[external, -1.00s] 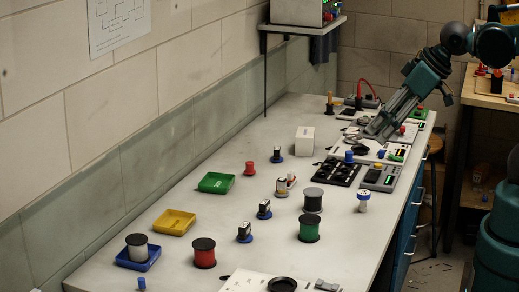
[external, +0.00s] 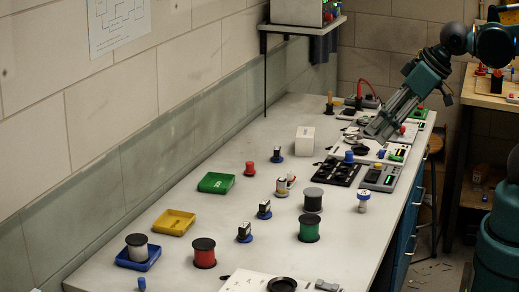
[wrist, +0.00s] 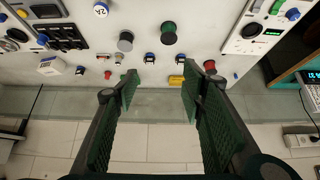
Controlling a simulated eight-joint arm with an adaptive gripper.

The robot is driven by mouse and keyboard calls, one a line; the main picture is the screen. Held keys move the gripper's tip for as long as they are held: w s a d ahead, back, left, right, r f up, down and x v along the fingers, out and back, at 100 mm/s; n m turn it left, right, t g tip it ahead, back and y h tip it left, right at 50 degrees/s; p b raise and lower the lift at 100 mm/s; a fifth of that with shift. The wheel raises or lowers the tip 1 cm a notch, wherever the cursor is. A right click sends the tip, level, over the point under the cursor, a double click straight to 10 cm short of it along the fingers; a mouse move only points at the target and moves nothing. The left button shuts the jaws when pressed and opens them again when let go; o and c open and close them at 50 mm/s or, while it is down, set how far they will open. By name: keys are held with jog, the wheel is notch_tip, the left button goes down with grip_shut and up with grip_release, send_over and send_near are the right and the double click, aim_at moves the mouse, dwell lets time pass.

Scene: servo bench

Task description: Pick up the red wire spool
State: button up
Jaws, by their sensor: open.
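The red wire spool (external: 204,256) stands upright on the bench near the front, with black end discs, between the yellow tray and the green spool. In the wrist view the red spool (wrist: 210,66) shows beyond and right of the right fingertip, apart from it. My gripper (external: 376,136) is over the far right end of the bench, well away from the spool. In the wrist view my gripper (wrist: 160,90) has its two green fingers spread wide with nothing between them.
A green spool (external: 309,230) and a grey spool (external: 313,200) stand right of the red one. A yellow tray (external: 174,222), a blue tray (external: 152,262) holding a white spool, and small blue-based parts (external: 244,233) are nearby. A wall (external: 100,195) borders the bench's left side.

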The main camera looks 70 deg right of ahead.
jog(key=shift+o, duration=0.8)
jog(key=m+g+h+p, duration=0.1)
jog(key=m+g+h, duration=0.1)
jog(key=m+g, duration=0.4)
send_over(208, 247)
jog(key=shift+m+t, duration=0.3)
jog(key=shift+t, duration=0.4)
jog(key=f, duration=2)
jog(key=shift+d+f, duration=0.3)
jog(key=shift+f, duration=0.1)
jog(key=shift+a+f, duration=0.25)
jog(key=shift+f, duration=0.05)
jog(key=shift+f, duration=0.1)
